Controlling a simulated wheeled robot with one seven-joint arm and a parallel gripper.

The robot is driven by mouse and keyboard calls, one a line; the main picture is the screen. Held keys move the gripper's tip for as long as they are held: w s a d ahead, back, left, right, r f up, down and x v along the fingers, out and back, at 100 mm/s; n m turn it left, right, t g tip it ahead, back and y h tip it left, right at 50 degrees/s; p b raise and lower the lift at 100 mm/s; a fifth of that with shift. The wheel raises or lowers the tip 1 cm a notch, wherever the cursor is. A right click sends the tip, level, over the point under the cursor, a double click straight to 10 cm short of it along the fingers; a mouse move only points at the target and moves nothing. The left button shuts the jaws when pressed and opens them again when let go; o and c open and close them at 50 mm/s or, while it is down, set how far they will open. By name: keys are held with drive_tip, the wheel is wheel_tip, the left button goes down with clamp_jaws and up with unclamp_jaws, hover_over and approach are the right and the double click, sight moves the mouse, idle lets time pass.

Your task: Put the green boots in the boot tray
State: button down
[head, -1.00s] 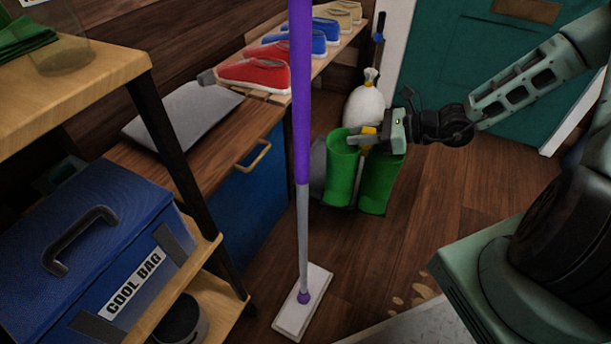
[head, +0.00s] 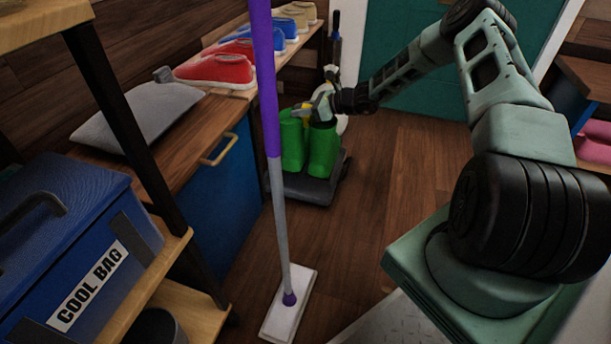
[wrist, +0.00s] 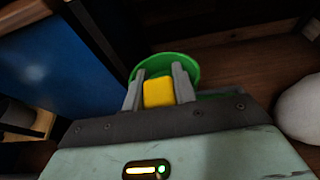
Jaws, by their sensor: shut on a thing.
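The green boots (head: 319,152) stand upright as a pair in the head view, over or on a dark tray (head: 312,188) on the floor beside the blue cabinet. I cannot tell whether their soles touch it. My gripper (head: 309,114) is at the top of the boots. In the wrist view my gripper (wrist: 160,88) is shut on a yellow piece (wrist: 158,93) at the rim of a green boot (wrist: 178,60). The second boot mostly hides behind my gripper there.
A purple-handled mop (head: 277,120) stands in front, left of the boots. A white sack (head: 342,123) is behind them. A bench (head: 190,130) with a cushion and shoes is at left. A cool bag (head: 70,240) is near left. Floor at right is open.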

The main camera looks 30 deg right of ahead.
drive_tip(key=shift+w+d+f, duration=0.2)
drive_tip(key=shift+w+d, duration=0.15)
drive_tip(key=shift+w, duration=0.1)
drive_tip(key=shift+w+d+f, duration=0.2)
drive_tip(key=shift+w+d, duration=0.1)
drive_tip(key=shift+w, duration=0.15)
drive_tip(key=shift+w+d+f+b, duration=0.15)
drive_tip(key=shift+f+b, duration=0.05)
drive_tip(key=shift+b, duration=0.2)
wheel_tip(320, 180, down, 10)
drive_tip(key=b, duration=0.5)
drive_tip(key=shift+r+b, duration=0.25)
drive_tip(key=shift+b, duration=0.15)
drive_tip(key=shift+f, duration=0.2)
drive_tip(key=c, duration=1.1)
unclamp_jaws()
